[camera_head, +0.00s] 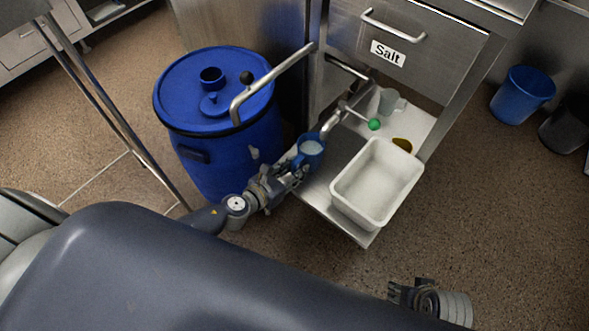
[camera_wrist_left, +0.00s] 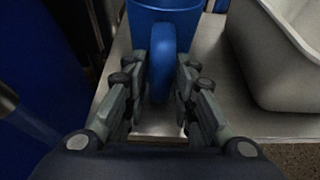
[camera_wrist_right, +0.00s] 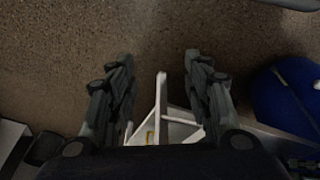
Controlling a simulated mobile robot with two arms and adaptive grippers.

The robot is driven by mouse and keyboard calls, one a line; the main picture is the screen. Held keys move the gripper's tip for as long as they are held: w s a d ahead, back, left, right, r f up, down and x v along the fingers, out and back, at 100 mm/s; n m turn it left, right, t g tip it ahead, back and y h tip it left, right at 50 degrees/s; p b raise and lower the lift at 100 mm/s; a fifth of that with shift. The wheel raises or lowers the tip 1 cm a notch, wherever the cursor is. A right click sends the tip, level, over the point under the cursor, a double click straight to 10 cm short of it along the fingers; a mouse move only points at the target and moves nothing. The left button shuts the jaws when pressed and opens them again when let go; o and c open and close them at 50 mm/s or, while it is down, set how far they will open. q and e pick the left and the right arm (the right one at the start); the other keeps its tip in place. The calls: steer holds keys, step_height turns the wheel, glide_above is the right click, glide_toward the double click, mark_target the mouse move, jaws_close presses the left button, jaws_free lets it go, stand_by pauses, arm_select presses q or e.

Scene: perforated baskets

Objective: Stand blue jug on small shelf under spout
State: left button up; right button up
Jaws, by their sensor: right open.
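The blue jug (camera_head: 311,150) is upright at the left edge of the metal shelf (camera_head: 352,232), with pale content inside. My left gripper (camera_head: 296,170) is shut on its handle. In the left wrist view the handle (camera_wrist_left: 161,65) sits between the two fingers, with the jug (camera_wrist_left: 165,14) beyond. A bent metal spout (camera_head: 330,124) comes down close beside the jug's top. I cannot tell whether the jug's base touches the shelf. My right gripper (camera_head: 411,291) is open and empty, low at the bottom right; its spread fingers show in the right wrist view (camera_wrist_right: 159,60).
A white tub (camera_head: 378,184) fills much of the shelf's front right. A lever with a green knob (camera_head: 374,124) and a grey vessel (camera_head: 390,101) are behind it. A blue drum (camera_head: 222,160) with a bent pipe stands left. The drawer labelled Salt (camera_head: 430,62) is above.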

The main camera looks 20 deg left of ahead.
arm_select(q)
steer(key=shift+r, duration=0.1)
stand_by(0.3)
steer(key=shift+s+a+r, duration=0.1)
steer(key=shift+s, duration=0.2)
steer(key=v, duration=0.3)
steer(key=shift+p, duration=0.35)
steer(key=v, duration=0.7)
steer(key=s+a+f+n+g+y, duration=0.15)
steer(key=a+n+y, duration=0.25)
steer(key=n, duration=0.8)
steer(key=a+f+n+g+y, duration=0.15)
steer(key=a+n+y, duration=0.25)
steer(key=n, duration=0.8)
steer(key=s+d+f+n+g+h, duration=0.3)
steer(key=s+d+f+n+g, duration=0.2)
steer(key=n, duration=0.9)
steer(key=s+d+g, duration=0.1)
steer(key=s+d, duration=0.2)
steer(key=s, duration=0.2)
steer(key=shift+s+g+h, duration=0.3)
steer(key=shift+s+g, duration=0.1)
arm_select(e)
steer(key=shift+f, duration=0.6)
